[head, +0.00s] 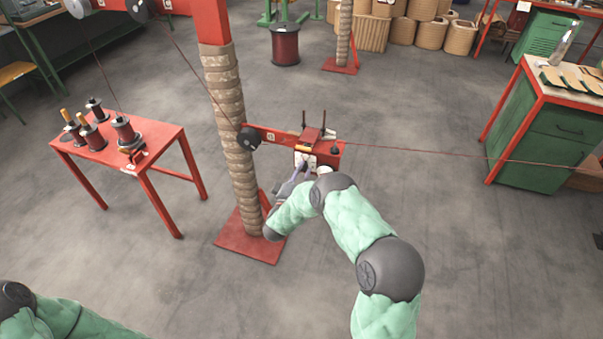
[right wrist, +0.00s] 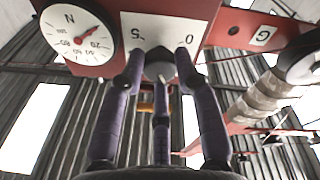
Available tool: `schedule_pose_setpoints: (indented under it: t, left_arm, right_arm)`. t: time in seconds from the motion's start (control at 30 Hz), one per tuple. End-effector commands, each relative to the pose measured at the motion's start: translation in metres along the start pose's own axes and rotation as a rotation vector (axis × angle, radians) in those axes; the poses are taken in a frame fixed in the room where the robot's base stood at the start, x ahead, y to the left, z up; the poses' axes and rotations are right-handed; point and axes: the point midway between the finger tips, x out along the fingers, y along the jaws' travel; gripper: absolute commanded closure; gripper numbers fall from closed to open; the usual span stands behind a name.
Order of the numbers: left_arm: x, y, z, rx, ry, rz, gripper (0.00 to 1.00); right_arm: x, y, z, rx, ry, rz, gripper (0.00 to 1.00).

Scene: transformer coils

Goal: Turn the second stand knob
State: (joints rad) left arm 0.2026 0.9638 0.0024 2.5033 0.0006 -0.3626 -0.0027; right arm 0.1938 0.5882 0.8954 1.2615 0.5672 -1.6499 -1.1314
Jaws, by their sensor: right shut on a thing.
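The red stand box (head: 330,150) is fixed to an arm on the wrapped column (head: 228,115). In the head view my right gripper (head: 300,172) reaches the box's near face, and the knob is mostly hidden there. A round dial gauge (right wrist: 77,36) marked N is left of the plate. My left gripper is out of view; only its arm shows at the lower left.
A thin wire crosses from a dark pulley (head: 249,137) past the box to the right. A red table (head: 160,132) with several coil spools stands at left. A green cabinet (head: 545,125) stands at right. The floor between is clear.

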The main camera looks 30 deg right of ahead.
Motion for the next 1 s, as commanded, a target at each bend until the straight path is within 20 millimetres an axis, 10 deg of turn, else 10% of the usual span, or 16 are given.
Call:
schedule_pose_setpoints:
  t: [0.63, 0.67, 0.7, 1.0]
  left_arm:
    - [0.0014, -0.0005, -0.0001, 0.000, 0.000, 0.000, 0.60]
    - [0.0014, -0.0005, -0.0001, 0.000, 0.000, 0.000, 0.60]
    - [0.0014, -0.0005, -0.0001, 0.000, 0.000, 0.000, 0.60]
    - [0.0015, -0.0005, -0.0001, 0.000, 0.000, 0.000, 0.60]
  right_arm:
    - [0.0003, -0.0009, -0.0049, 0.052, 0.004, 0.002, 1.00]
    - [0.0003, -0.0009, -0.0049, 0.052, 0.004, 0.002, 0.59]
    - [0.0003, -0.0008, -0.0050, 0.052, 0.004, 0.003, 0.48]
    - [0.0003, -0.0001, -0.0024, 0.050, -0.001, 0.005, 0.44]
